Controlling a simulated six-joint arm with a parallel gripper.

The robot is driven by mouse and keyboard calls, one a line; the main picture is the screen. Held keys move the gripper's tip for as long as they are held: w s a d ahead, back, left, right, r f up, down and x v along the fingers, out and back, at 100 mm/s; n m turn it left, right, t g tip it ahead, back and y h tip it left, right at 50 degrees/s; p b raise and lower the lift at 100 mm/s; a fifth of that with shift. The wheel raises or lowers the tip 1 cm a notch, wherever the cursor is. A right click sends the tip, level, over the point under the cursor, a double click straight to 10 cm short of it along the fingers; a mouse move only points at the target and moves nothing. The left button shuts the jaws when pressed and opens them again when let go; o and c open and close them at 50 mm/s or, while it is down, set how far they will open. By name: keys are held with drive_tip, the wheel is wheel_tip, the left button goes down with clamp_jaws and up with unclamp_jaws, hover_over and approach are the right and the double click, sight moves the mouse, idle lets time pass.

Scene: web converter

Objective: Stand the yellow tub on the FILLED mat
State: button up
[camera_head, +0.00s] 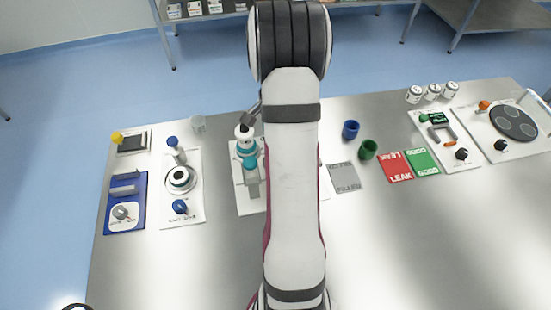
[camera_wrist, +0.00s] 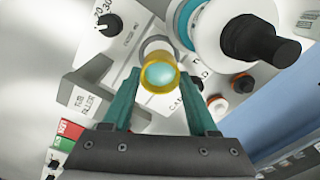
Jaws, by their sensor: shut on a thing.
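The yellow tub (camera_wrist: 160,75) is between the two teal fingers of my gripper (camera_wrist: 158,80) in the wrist view. The gripper is shut on it. Its yellow rim faces the camera and pale blue-green shows inside it. The tub is over or beside a white machine panel; the gap below it cannot be judged. My arm hides the tub and gripper in the head view. The grey FILLED mat (camera_head: 344,178) lies on the table to the right of my arm, with no object standing on it.
A blue cup (camera_head: 350,130) and a green cup (camera_head: 368,149) stand behind the mat. A red LEAK mat (camera_head: 395,166) and a green GOOD mat (camera_head: 422,160) lie to its right. The white filler machine (camera_head: 245,150) is left of my arm. Bare table lies in front of the mat.

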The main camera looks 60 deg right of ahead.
drive_tip(key=shift+r, duration=0.45)
